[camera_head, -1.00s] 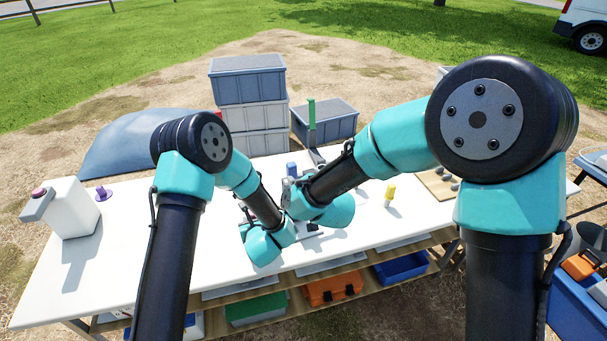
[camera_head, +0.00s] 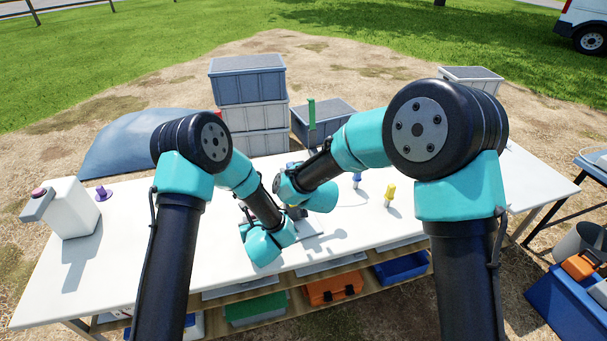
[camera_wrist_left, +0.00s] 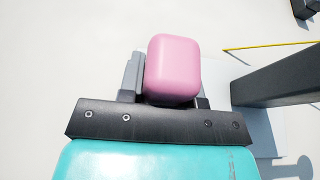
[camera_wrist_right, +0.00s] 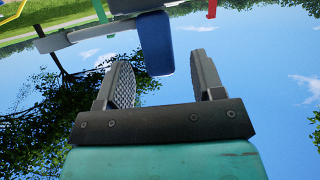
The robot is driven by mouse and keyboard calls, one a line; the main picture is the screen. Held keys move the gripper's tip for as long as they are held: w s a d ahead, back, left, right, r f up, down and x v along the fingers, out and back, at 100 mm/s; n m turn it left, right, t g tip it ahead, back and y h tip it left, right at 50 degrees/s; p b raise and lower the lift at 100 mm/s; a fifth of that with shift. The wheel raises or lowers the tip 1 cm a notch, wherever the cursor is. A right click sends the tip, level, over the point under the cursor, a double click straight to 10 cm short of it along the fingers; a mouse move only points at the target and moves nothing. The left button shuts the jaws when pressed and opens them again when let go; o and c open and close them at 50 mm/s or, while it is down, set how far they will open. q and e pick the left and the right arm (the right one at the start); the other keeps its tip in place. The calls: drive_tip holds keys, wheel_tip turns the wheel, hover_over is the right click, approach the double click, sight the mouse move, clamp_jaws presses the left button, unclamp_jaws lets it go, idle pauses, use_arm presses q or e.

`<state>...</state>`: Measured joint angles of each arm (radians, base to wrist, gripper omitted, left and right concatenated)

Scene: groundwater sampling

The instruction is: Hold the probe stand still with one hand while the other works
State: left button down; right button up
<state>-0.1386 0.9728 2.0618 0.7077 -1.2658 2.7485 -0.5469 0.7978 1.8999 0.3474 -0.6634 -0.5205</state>
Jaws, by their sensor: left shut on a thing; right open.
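My left gripper (camera_wrist_left: 168,98) is shut on a pink block (camera_wrist_left: 174,68). A dark bar (camera_wrist_left: 280,85) and a pale grey base (camera_wrist_left: 222,75), seemingly the probe stand's, lie beside it. In the head view, the stand's grey base plate (camera_head: 312,243) shows partly under my forearms, which hide most of the stand. My right gripper (camera_wrist_right: 160,62) is open. A blue handle (camera_wrist_right: 155,43) hangs from a pale bar (camera_wrist_right: 85,35) at its fingertips, with nothing gripped. Red (camera_wrist_right: 211,9) and green (camera_wrist_right: 100,10) pieces show nearby.
A blue-topped piece (camera_head: 357,180) and a yellow-topped piece (camera_head: 390,194) stand on the white table (camera_head: 130,260). A white jug (camera_head: 68,208) and purple piece (camera_head: 102,193) are at the left. Stacked crates (camera_head: 247,80) stand behind the table. The table's left part is mostly clear.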

drive_tip(key=shift+x, duration=1.2)
